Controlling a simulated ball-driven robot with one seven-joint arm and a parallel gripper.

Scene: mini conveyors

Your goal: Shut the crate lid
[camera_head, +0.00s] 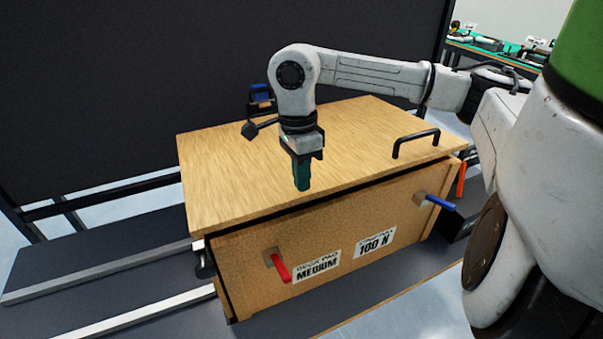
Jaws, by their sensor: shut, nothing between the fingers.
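The wooden crate (340,255) stands on a dark, low conveyor. Its light wood lid (225,180) lies across the top, nearly flat, with a thin dark gap along the front edge. A black handle (416,142) is on the lid's right side. My gripper (302,187) points down over the front middle of the lid. Its fingers are shut and empty. I cannot tell whether the fingertips touch the lid. On the crate's front are a red lever (281,268), a blue lever (441,202) and white labels (317,267).
A dark panel (120,90) rises behind the crate. Pale rails (110,273) run along the conveyor to the left. A blue and black part (261,97) shows behind the lid. An orange piece (462,178) is at the crate's right. A bench with items (500,48) stands at the back right.

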